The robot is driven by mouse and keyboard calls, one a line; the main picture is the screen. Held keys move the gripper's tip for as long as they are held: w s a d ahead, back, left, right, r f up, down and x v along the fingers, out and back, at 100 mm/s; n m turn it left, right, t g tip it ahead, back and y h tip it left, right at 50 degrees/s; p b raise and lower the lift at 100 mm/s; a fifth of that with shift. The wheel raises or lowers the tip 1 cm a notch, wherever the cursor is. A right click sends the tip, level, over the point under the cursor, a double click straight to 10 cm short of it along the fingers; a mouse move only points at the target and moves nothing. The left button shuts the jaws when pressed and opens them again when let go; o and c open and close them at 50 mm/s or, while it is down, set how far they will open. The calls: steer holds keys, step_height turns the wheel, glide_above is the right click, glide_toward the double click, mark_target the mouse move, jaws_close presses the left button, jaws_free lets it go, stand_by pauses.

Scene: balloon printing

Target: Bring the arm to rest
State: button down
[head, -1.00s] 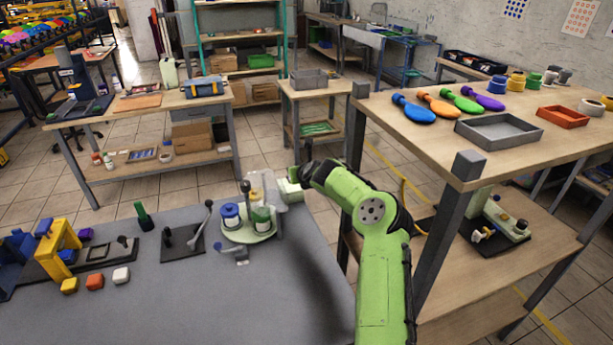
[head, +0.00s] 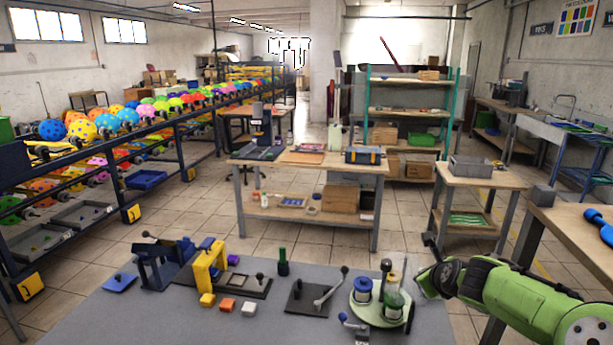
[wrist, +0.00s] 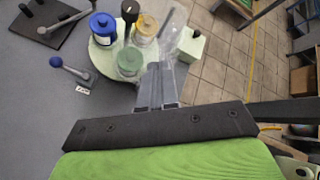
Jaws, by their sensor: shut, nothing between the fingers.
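My green arm (head: 525,295) reaches in from the right of the head view, over the right end of the grey bench (head: 120,315). In the wrist view my gripper (wrist: 158,68) is shut and empty. Its grey fingers lie close together and point toward the pale green round stand (wrist: 100,55). In that view the fingertips overlap the stand's right edge; I cannot tell their height above it. The stand holds a blue-lidded jar (wrist: 103,26), a green-lidded jar (wrist: 130,61) and a yellowish jar (wrist: 146,28). In the head view the fingers cannot be made out clearly.
A black plate with a lever (head: 310,297), a yellow frame (head: 207,265) and small coloured blocks (head: 228,304) stand on the bench. A wooden table (head: 570,225) stands close on the right. Balloon racks (head: 150,130) line the left. Tiled floor (head: 410,225) lies beyond the bench.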

steer(key=s+a+r+n+g, duration=0.3)
steer(key=s+a+r+n, duration=0.2)
steer(key=s+a+n, duration=1)
steer(key=s+a+n+g+y, duration=0.1)
steer(key=s+a+n, duration=0.2)
steer(key=s+n, duration=1.3)
steer(key=s, duration=0.7)
steer(key=shift+a+r+g, duration=0.15)
steer(key=shift+r+g, duration=0.15)
steer(key=shift+r, duration=0.1)
